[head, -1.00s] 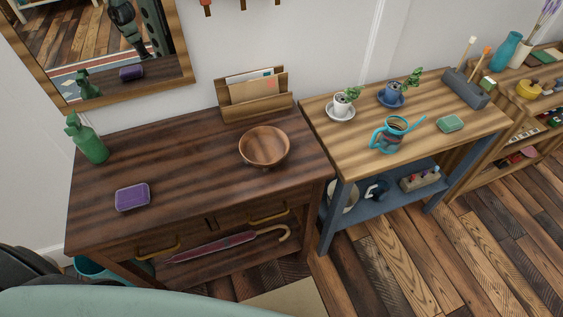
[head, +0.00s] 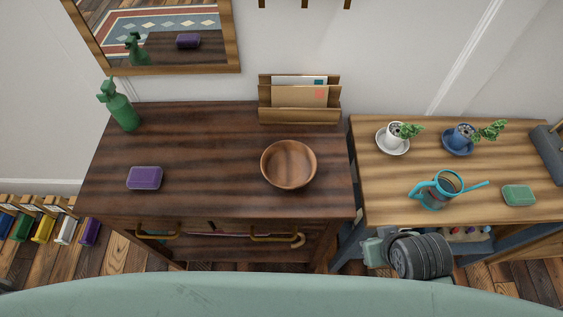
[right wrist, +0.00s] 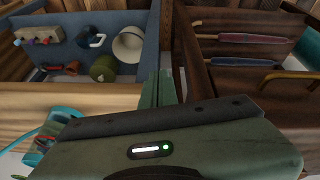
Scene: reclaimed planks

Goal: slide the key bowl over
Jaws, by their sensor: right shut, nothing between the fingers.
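The key bowl, a round brown wooden bowl (head: 288,176), sits upright on the right part of the dark wooden console table (head: 215,150). It looks empty. My right arm shows at the lower right of the head view, in front of the gap between the two tables, below and right of the bowl and apart from it. In the right wrist view my right gripper (right wrist: 162,88) is shut with nothing in it, near the console's side and the bench's lower shelf. The bowl is not in the right wrist view. My left gripper is not in view.
A letter rack (head: 299,115) stands behind the bowl. The lighter bench (head: 385,200) holds potted plants, a watering can (head: 437,193) and a green box (head: 518,195).

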